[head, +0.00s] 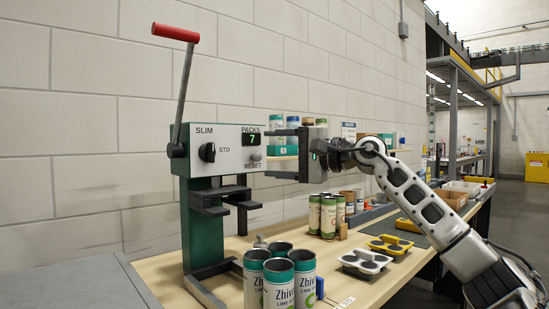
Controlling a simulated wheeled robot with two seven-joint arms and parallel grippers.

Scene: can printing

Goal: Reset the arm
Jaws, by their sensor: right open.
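A press machine (228,145) with a green column stands on the left of the wooden table. Its lever (185,80) with a red handle (176,33) points up. Its front panel has a dial (207,152) marked SLIM and STD, a PACKS display (253,139) reading 7, and a knob (255,157) labelled RESET. My right arm (418,200) reaches in from the right. My right gripper (270,153) is open and empty, its two fingers pointing left, one above and one below the knob's height. I cannot tell whether it touches the panel. My left gripper is not in view.
Several green-and-white cans (303,278) stand at the front of the table (349,290). More cans (328,217) stand behind, below my right gripper. A white holder (365,262) and a yellow holder (390,245) lie to the right. Boxes (451,199) stand farther back. A wall is behind.

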